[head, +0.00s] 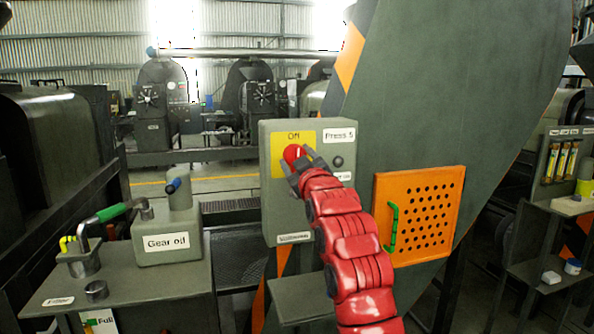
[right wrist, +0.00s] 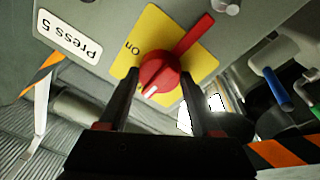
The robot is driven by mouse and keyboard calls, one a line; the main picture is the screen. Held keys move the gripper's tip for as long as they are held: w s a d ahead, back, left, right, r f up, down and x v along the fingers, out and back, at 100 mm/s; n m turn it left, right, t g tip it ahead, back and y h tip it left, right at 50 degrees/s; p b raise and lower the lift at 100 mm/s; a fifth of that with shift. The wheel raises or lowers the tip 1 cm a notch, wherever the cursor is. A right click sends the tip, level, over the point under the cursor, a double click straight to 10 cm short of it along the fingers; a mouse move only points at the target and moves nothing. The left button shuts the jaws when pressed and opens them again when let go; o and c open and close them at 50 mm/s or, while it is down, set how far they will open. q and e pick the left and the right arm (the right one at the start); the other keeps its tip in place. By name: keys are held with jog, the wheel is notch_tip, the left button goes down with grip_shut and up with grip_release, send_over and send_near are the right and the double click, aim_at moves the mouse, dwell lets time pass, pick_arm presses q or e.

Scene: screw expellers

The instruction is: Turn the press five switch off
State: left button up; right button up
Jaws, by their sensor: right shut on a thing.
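The press five switch (head: 292,152) is a round red rotary knob on a yellow plate (head: 308,135), on the grey box labelled "Press 5" (head: 339,136). In the right wrist view the red switch (right wrist: 160,72) shows its long handle pointing to the upper right, and the word "On" is readable at the plate's left. My right gripper (head: 301,167) is at the switch. In the right wrist view its dark fingers (right wrist: 160,80) stand on both sides of the knob, shut on it. My left gripper is not in view.
An orange perforated panel with a green handle (head: 420,213) is right of my arm. A grey "Gear oil" can (head: 168,243) stands on a metal table at the left, with a green-handled tool (head: 112,212) beside it. A shelf (head: 565,200) stands at the right.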

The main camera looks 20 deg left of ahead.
jog(key=shift+n, duration=0.4)
jog(key=o, duration=1.4)
jog(key=shift+c, duration=0.2)
jog(key=b+v, duration=0.3)
jog(key=v, duration=1.4)
jog(key=shift+b, duration=0.3)
jog(key=shift+s+d+f, duration=0.1)
jog(key=shift+f, duration=0.05)
